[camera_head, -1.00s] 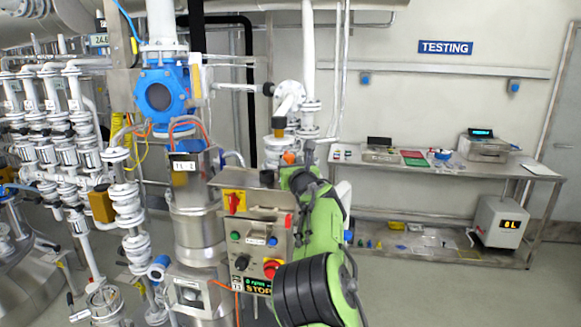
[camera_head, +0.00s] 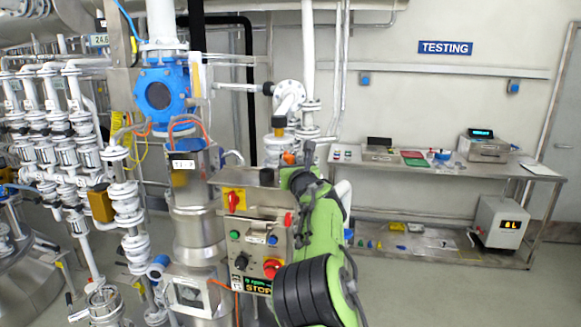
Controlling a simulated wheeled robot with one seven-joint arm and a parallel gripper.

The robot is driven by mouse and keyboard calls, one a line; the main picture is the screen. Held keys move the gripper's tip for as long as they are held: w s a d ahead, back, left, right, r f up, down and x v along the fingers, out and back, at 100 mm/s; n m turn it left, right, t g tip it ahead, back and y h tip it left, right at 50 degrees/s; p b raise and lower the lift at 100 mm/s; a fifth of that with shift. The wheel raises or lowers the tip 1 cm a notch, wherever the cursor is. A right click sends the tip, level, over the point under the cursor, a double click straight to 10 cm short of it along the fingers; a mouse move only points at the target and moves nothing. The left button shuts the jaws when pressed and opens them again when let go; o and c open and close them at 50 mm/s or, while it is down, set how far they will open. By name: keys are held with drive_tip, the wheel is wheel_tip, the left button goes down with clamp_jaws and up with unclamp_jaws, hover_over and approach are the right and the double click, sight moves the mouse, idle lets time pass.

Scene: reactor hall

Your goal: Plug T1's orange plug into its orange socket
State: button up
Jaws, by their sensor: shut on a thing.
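My green arm (camera_head: 322,225) reaches up and away from the lower middle, beside a steel control box (camera_head: 258,235). My gripper cannot be made out; the arm's own links hide its end, so what it holds is hidden too. A steel vessel (camera_head: 197,225) with a small, hard-to-read label plate (camera_head: 183,163) stands left of the control box. Orange cables (camera_head: 190,122) loop at its top, and a thin orange cable (camera_head: 222,284) runs low toward the control box. I cannot clearly make out an orange plug or an orange socket.
Pipes and valves (camera_head: 60,135) crowd the left side. A blue valve (camera_head: 161,95) sits above the vessel. A steel bench (camera_head: 475,168) with instruments stands against the right wall. The floor (camera_head: 430,295) at the lower right is clear.

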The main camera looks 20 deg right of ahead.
drive_tip(key=shift+f+b, duration=0.45)
drive_tip(key=shift+f, duration=0.05)
idle(0.3)
drive_tip(key=o, duration=1.1)
drive_tip(key=s+b, duration=0.3)
drive_tip(key=s, duration=0.2)
drive_tip(key=s+a+b, duration=0.1)
drive_tip(key=s+b, duration=0.2)
drive_tip(key=s, duration=0.2)
drive_tip(key=s+a+b, duration=0.1)
drive_tip(key=s+b, duration=0.2)
drive_tip(key=s, duration=0.2)
drive_tip(key=shift+s+b, duration=0.35)
